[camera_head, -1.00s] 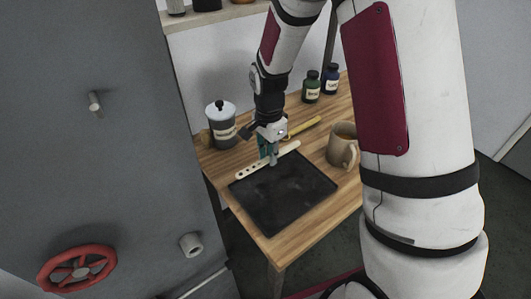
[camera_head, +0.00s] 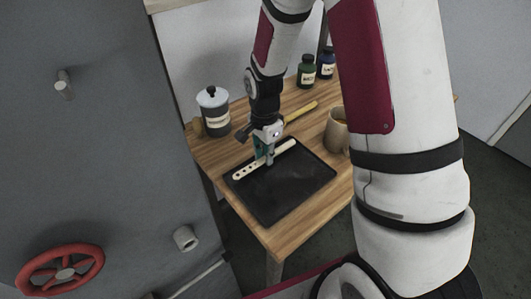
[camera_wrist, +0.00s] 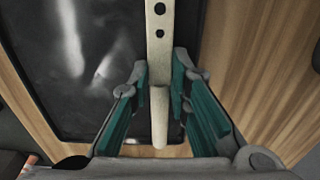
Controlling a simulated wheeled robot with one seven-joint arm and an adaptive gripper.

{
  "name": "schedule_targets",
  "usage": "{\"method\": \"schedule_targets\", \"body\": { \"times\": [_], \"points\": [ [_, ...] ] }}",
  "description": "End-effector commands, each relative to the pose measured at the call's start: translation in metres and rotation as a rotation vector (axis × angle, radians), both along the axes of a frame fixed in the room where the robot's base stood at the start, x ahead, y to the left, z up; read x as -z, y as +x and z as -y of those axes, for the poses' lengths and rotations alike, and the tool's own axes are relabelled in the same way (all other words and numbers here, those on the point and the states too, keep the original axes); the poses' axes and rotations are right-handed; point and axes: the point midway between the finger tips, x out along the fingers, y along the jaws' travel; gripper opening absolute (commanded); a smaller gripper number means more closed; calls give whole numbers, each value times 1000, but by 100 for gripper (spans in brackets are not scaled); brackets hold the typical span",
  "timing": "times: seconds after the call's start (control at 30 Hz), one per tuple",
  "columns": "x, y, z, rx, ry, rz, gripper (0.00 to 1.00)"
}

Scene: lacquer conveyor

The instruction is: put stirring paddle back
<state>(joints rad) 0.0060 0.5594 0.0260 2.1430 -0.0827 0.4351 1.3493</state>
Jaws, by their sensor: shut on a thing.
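The stirring paddle, a cream strip with a row of holes (camera_head: 244,173), is over the left and back part of a black tray (camera_head: 290,190) on the wooden table. In the wrist view the paddle (camera_wrist: 160,55) runs up the picture from between the fingers, with its holes beyond them. My gripper (camera_head: 268,161) points down and is shut on the paddle. It also shows in the wrist view (camera_wrist: 159,100), with teal pads on either side. I cannot tell whether the paddle touches the tray. The fingers hide part of its middle.
On the wooden table (camera_head: 290,238), a lidded grey jar (camera_head: 213,112) stands left, a tan mug (camera_head: 337,132) right, and two dark bottles (camera_head: 307,72) at the back. A yellow stick (camera_head: 301,112) lies behind my gripper. A grey panel with a red handwheel (camera_head: 62,272) is at left.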

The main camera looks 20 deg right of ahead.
Motion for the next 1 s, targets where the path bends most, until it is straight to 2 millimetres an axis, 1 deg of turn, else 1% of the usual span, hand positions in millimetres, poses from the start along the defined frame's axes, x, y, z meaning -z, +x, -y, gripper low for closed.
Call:
{"method": "schedule_targets", "body": {
  "times": [0.77,0.8,0.87,1.0],
  "points": [
    [12,0,0,-1,0,-1,0],
    [12,0,0,-1,0,0,26],
    [12,0,0,0,0,0,40],
    [12,0,0,0,0,0,41]
  ]
}}
